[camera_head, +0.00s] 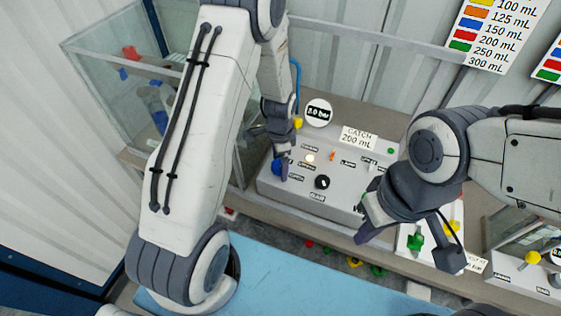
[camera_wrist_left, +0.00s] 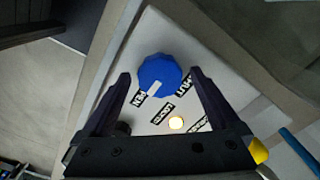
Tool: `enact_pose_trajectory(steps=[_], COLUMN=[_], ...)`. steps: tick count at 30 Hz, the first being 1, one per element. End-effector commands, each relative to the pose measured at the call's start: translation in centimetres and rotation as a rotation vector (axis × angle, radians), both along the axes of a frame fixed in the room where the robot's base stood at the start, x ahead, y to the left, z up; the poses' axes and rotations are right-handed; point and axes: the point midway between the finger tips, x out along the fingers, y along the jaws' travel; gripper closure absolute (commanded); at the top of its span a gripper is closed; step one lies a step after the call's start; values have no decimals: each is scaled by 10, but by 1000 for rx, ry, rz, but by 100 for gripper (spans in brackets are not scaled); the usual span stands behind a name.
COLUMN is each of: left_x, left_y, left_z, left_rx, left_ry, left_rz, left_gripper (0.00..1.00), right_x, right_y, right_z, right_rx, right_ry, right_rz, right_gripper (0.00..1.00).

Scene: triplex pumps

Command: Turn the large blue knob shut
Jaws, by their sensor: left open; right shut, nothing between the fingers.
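The large blue knob (camera_wrist_left: 160,76) sits on the grey control panel. In the left wrist view it lies between the two dark fingertips of my left gripper (camera_wrist_left: 160,82), with a visible gap on each side. Its white pointer mark points down-left, toward a small label. A second label is at its lower right; both are hard to read. In the head view the knob (camera_head: 277,167) is partly hidden by my left gripper (camera_head: 268,152), which is open and above the panel. My right gripper (camera_head: 366,236) is shut and empty, in front of the panel's right end.
The panel (camera_head: 335,205) also carries a black knob (camera_head: 322,182), a lit round lamp (camera_head: 310,158) and small switches. A glass tank (camera_head: 110,85) stands at left. Green (camera_head: 415,242) and yellow valves are at right. The blue surface (camera_head: 300,285) in front is clear.

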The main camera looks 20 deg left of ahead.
Motion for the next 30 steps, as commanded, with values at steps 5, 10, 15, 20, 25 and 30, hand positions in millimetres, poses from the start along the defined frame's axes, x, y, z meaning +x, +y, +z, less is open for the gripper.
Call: enact_pose_trajectory(steps=[5, 10, 15, 20, 25, 30], left_x=[0, 0, 0, 0, 1, 1], left_y=[0, 0, 0, 0, 0, 0], left_z=[0, 0, 0, 0, 0, 0], left_rx=[0, 0, 0, 0, 0, 0], left_ry=[0, 0, 0, 0, -1, -1], left_rz=[0, 0, 18, 72, 185, 336], left_gripper=[50, 90, 90, 90, 90, 90], right_x=[0, 0, 0, 0, 0, 0], right_y=[0, 0, 0, 0, 0, 0], right_z=[0, 0, -1, -2, -6, -9], right_rx=[0, 0, 0, 0, 0, 0], right_ry=[0, 0, 0, 0, 0, 0], right_rz=[0, 0, 0, -1, -1, -2], right_gripper=[100, 100, 100, 100, 100, 100])
